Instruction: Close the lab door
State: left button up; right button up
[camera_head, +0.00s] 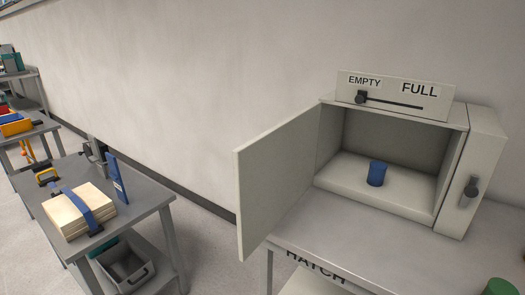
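A box-shaped hatch cabinet (455,180) stands on a grey table at the right. Its pale door (282,180) is hinged on the cabinet's left side and stands wide open, swung out toward the front left. A blue cylinder (377,173) stands upright inside on the cabinet floor. A dark handle or knob (470,188) is on the right front panel. On top is a sign panel marked EMPTY and FULL, with a dark slider knob (361,97) at the EMPTY end. Neither of my grippers shows in this view.
The cabinet's table (350,232) has clear space in front, with a green round object (501,287) at the lower right. A separate workbench (150,195) at the left carries a strapped wooden stack (78,211). Floor shows between the tables.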

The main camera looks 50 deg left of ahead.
aim_at(273, 170)
jog(key=i+j, duration=0.15)
jog(key=j, duration=0.75)
jog(key=i+j+z, duration=0.1)
jog(key=j, duration=0.85)
jog(key=i+j, duration=0.1)
jog(key=j, duration=0.8)
jog(key=z, duration=0.05)
